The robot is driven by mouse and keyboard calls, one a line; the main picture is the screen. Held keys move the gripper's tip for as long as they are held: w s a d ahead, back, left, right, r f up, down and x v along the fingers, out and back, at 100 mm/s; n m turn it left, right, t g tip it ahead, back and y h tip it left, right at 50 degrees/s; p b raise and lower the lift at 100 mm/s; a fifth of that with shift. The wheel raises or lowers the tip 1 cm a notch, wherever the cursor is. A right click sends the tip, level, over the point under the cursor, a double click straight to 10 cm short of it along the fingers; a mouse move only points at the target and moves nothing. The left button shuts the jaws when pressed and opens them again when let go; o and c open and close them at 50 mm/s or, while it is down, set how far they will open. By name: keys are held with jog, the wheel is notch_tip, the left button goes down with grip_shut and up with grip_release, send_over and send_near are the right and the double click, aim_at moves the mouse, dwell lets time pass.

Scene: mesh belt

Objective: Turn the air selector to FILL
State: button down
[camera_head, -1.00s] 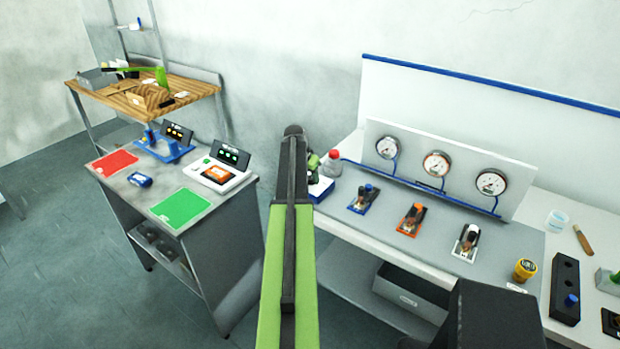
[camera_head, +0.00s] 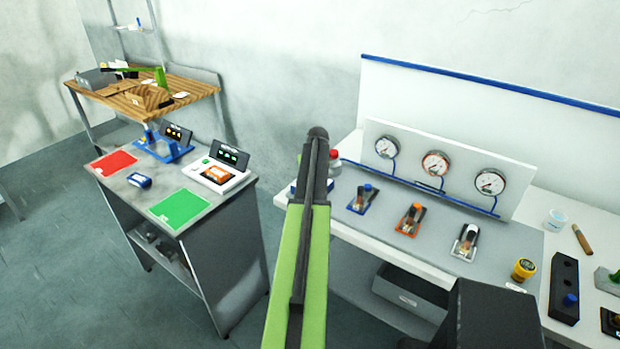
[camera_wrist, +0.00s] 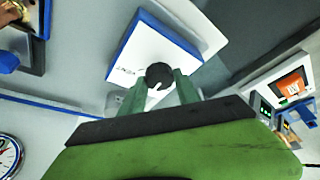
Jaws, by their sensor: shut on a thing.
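The air selector appears to be the white box with blue sides (camera_wrist: 160,48); a round black knob (camera_wrist: 160,75) stands on its face in the wrist view. My gripper (camera_wrist: 160,88) is shut on the black knob, with one greenish finger on each side. A white mark shows between the fingers; I cannot tell which setting it points to.
Blue, orange and white valve units lie along the bench (camera_head: 385,240), below a panel with three gauges (camera_head: 435,165). A separate side table (camera_head: 150,180) stands at left.

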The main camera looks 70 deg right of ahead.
jog(key=n, duration=0.1)
jog(key=n+t, duration=0.1)
jog(key=n, duration=0.1)
jog(key=n+y, duration=0.1)
jog(key=shift+w+d, duration=0.1)
jog(key=shift+d, duration=0.15)
jog(key=shift+n+t+y, duration=0.5)
jog(key=shift+n+y, duration=0.2)
jog(key=shift+n, duration=1.4)
jog(key=c, duration=0.9)
grip_release()
jog(key=shift+f, duration=0.1)
